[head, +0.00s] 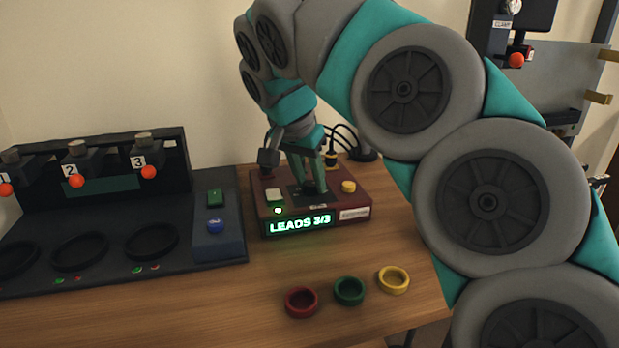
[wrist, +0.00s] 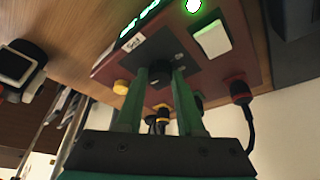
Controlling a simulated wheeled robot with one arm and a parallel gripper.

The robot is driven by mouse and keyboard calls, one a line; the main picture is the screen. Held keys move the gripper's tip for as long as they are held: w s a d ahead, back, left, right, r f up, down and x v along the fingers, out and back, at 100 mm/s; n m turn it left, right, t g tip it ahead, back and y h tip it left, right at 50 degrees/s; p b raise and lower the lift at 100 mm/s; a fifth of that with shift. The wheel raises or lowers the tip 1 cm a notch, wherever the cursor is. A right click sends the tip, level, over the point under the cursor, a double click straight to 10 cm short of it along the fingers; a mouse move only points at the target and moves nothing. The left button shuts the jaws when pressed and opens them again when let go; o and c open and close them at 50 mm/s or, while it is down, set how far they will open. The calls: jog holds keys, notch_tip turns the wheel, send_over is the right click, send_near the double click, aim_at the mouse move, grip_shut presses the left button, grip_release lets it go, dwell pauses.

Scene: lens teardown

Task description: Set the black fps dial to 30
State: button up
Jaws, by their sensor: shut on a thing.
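A dark red box (head: 352,210) stands on the wooden table, its front display (head: 300,224) reading "LEADS 3/3". My gripper (head: 311,190) reaches down onto the dark plate on its top. In the wrist view the black dial (wrist: 161,75) sits between the two green fingers, and my gripper (wrist: 161,84) is shut on it. The head view hides the dial behind the fingers. The dial's pointer and the set fps value cannot be read. A pale square button (wrist: 208,40) and a yellow knob (head: 348,186) flank the dial.
Red (head: 301,303), green (head: 349,291) and yellow (head: 393,280) rings lie on the table in front of the box. A dark station (head: 110,195) with numbered clamps stands left, beside a blue-grey panel (head: 217,241). Black cables rise behind the box.

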grip_shut()
jog(key=shift+d+n, duration=0.1)
jog(key=shift+n, duration=0.2)
jog(key=shift+d+n+t+y+b, duration=0.1)
jog(key=shift+n+t+y+b, duration=0.3)
jog(key=shift+n, duration=0.5)
jog(key=n+y, duration=0.1)
jog(key=n, duration=0.1)
jog(key=shift+n, duration=0.3)
jog(key=n+y, duration=0.1)
jog(key=n, duration=0.2)
jog(key=shift+n+p, duration=0.3)
jog(key=shift+p, duration=0.1)
jog(key=n+g+y, duration=0.1)
jog(key=n+y, duration=0.1)
jog(key=n, duration=0.2)
jog(key=shift+w+d+n, duration=0.1)
jog(key=shift+d+n, duration=0.05)
jog(key=shift+n, duration=0.15)
jog(key=shift+n+g+y, duration=0.6)
jog(key=shift+n+y, duration=0.1)
jog(key=shift+n, duration=1.6)
